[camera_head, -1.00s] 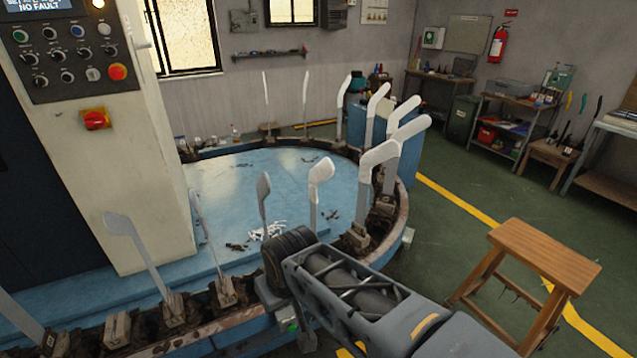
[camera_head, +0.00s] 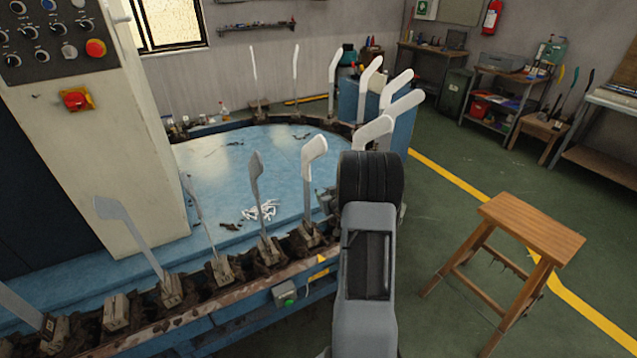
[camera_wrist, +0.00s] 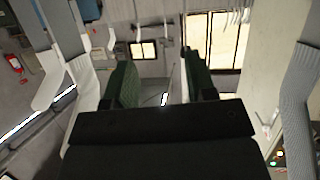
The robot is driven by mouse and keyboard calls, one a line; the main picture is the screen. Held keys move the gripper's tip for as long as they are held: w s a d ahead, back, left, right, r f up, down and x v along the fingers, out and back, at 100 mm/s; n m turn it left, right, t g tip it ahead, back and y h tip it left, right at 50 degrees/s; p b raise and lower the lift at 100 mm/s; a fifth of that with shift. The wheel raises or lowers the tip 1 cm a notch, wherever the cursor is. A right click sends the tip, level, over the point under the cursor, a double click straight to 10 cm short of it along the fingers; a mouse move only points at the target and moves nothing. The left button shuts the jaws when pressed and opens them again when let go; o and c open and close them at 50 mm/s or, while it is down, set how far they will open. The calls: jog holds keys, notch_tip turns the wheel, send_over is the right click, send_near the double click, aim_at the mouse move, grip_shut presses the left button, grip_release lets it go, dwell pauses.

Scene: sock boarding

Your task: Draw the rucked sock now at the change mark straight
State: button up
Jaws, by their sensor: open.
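A foot-shaped form (camera_head: 310,185) stands upright on the carousel rim near a yellow mark, with pale cloth about its top and a greyer stem below; I cannot make out its folds. A darker grey form (camera_head: 256,190) stands left of it. In the wrist view, a grey ribbed sock (camera_wrist: 298,115) shows at the right edge, apart from the jaws; I cannot tell which form bears it. My gripper (camera_wrist: 162,88) is open, with nothing between its dark green fingers. In the head view my wrist hides the fingers.
More pale forms (camera_head: 372,132) stand close along the rim behind my wrist, and others (camera_head: 128,235) at left. The blue carousel top (camera_head: 215,175) bears white scraps. A control cabinet (camera_head: 85,140) stands at left. A wooden stool (camera_head: 530,230) stands at right on open floor.

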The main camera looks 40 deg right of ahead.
aim_at(310, 174)
notch_tip(310, 174, up, 5)
jog(key=w+a+n+t+y, duration=0.1)
jog(key=w+a+t, duration=0.1)
jog(key=t, duration=0.1)
jog(key=shift+r+x, duration=0.15)
jog(key=shift+x, duration=2.15)
jog(key=shift+r+x, duration=0.15)
jog(key=shift+x, duration=2.1)
jog(key=shift+a, duration=0.1)
jog(key=c, duration=0.9)
jog(key=shift+o, duration=0.2)
jog(key=shift+f, duration=0.25)
jog(key=o, duration=0.9)
jog(key=shift+r, duration=0.1)
jog(key=shift+c, duration=0.2)
